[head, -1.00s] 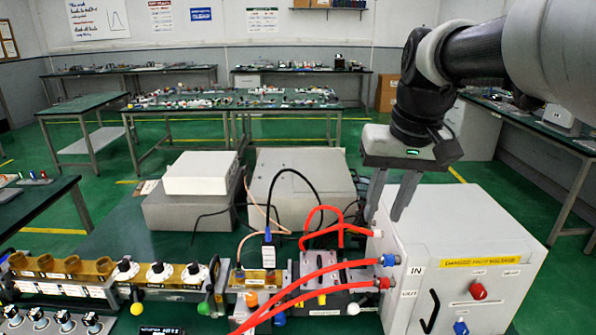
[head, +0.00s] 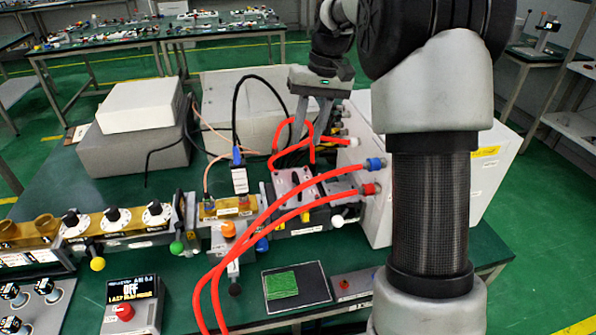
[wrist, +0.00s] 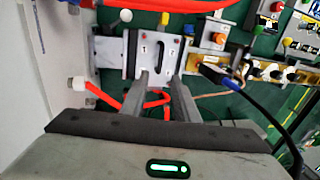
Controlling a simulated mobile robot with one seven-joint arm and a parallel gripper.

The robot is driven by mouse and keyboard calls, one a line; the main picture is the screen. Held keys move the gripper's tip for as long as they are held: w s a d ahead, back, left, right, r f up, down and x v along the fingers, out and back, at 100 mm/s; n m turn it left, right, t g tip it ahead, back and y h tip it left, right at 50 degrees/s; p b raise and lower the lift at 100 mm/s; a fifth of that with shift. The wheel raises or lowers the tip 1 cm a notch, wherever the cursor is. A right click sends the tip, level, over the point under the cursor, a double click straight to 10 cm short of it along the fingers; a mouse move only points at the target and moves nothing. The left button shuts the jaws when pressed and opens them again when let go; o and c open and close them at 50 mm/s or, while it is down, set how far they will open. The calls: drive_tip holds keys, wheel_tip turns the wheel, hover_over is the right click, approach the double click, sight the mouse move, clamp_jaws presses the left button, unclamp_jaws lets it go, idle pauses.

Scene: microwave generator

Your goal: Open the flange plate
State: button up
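The flange plate appears to be the silver plate with a dark slot and small labels (wrist: 155,50) in the wrist view. In the head view, the silver plate (head: 292,184) stands on the bench between the waveguide parts and the white box. My gripper (head: 309,136) is behind the plate, by the looped red hose, with its fingers pointing down. In the wrist view, my gripper (wrist: 160,78) has its two fingers apart with nothing between them. The fingertips look close to the plate's edge; I cannot tell if they touch it.
The white box (head: 355,205) is just right of the plate, partly hidden by my arm. Red hoses (head: 265,215) arc across the bench in front. A black cable (head: 238,110) and grey boxes (head: 145,160) are at left.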

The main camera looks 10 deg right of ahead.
sight(297, 177)
drive_tip(key=f, duration=0.3)
drive_tip(key=a+f+b, duration=0.1)
drive_tip(key=f, duration=0.3)
drive_tip(key=a+f, duration=0.1)
drive_tip(key=f, duration=0.2)
drive_tip(key=shift+a+f, duration=0.1)
drive_tip(key=shift+f, duration=0.2)
clamp_jaws()
